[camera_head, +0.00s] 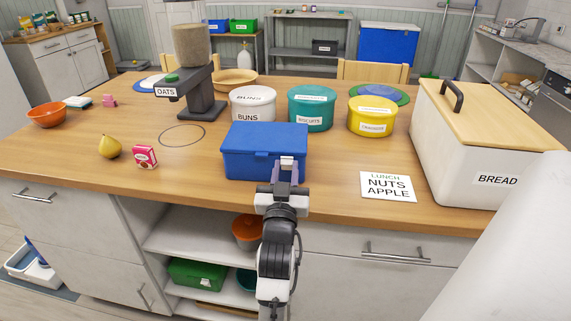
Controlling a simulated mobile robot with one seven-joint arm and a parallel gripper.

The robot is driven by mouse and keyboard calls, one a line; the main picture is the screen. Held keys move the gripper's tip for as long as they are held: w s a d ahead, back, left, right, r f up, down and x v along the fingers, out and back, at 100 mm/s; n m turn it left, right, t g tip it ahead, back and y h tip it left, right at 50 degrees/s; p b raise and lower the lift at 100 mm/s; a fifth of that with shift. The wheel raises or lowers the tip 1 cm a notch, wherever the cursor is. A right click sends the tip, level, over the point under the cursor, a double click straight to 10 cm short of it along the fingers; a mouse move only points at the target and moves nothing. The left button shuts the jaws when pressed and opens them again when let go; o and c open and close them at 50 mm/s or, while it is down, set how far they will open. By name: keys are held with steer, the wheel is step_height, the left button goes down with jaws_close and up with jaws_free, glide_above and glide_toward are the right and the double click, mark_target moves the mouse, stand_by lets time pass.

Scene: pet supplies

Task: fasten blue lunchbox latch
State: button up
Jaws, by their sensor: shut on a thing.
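The blue lunchbox (240,165) stands near the front edge of the wooden table, with its lid down. Its pale latch (287,163) is on the front face, right of the middle. My gripper (284,174) reaches up from the front edge and is shut on the latch, with one finger on each side of it. The fingers hide part of the lunchbox front, so I cannot tell whether the latch is hooked.
A card reading NUTS APPLE (388,187) lies right of the lunchbox, beside a large bread box (455,150). White (252,106), teal (312,110) and yellow (372,117) tubs stand behind. A pink box (145,156) and pear (110,147) are left.

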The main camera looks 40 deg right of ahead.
steer(key=shift+w+d+r+g+y+p, duration=0.15)
steer(key=shift+r+g+y+p, duration=0.3)
steer(key=shift+p, duration=1.1)
steer(key=shift+w+d+r+g+y+p, duration=0.15)
steer(key=shift+r+g+y+p, duration=0.3)
steer(key=shift+p, duration=1.05)
steer(key=shift+f+g+y+p, duration=0.15)
steer(key=shift+g+y+p, duration=0.15)
steer(key=shift+p, duration=0.5)
steer(key=shift+f, duration=0.1)
steer(key=o, duration=1)
